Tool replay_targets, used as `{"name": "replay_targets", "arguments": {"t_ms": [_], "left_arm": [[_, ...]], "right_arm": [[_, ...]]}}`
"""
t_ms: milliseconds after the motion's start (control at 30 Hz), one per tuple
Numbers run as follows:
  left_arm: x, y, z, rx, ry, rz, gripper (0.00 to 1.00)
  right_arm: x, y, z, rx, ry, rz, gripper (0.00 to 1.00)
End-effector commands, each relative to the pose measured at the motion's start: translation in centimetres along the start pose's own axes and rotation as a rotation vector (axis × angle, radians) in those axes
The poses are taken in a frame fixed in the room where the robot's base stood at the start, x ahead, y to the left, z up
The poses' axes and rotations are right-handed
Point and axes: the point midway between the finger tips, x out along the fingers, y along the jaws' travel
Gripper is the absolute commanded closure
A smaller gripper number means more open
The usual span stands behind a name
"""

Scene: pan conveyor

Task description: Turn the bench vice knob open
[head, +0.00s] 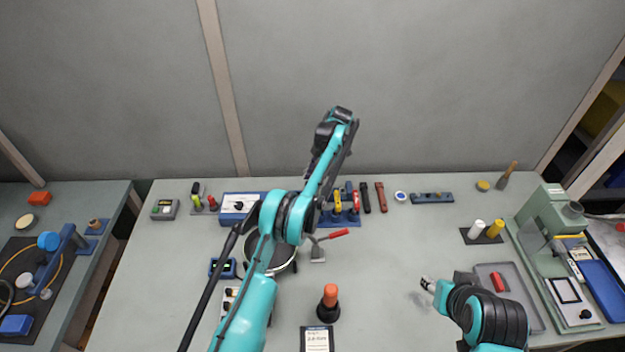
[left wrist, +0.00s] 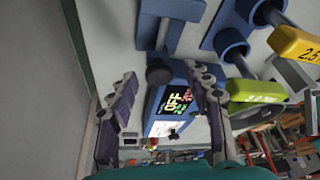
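A blue T-shaped metal piece (left wrist: 165,25) with a dark round end (left wrist: 159,72) shows in the left wrist view; it may be the bench vice and its knob, but I cannot tell for certain. My left gripper (left wrist: 163,103) is open, its dark fingers apart with nothing clasped between them. A blue box with a lit "OFF" display (left wrist: 178,98) and a black knob (left wrist: 172,133) shows beyond the gap. In the head view my left arm reaches over the bench, its hand (head: 314,172) near the tool rack. My right gripper (head: 428,285) is over the right front bench; its fingers are too small to read.
Yellow (left wrist: 297,45) and green (left wrist: 256,90) tool handles are close to the right of my left fingers. In the head view a pan (head: 290,263) is partly behind my left arm. An orange-topped post (head: 329,297) stands in front. The centre right of the bench is clear.

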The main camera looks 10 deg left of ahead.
Motion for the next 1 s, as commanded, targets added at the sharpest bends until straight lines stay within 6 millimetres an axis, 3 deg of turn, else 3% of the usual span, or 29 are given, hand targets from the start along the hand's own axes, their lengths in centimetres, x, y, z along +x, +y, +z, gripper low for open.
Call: {"name": "replay_targets", "arguments": {"t_ms": [233,633,1000], "left_arm": [[-1.3,0.1,-0.6,0.0,0.0,0.001,0.5],[-8.0,0.0,-3.3,0.0,0.0,0.0,0.5],[-9.2,-0.1,-3.9,0.0,0.0,0.0,0.5]], "right_arm": [[0.0,0.0,0.0,0.0,0.0,0.0,0.6],[0.0,0.0,0.0,0.0,0.0,0.0,0.6],[0.0,0.0,0.0,0.0,0.0,0.0,0.6]]}}
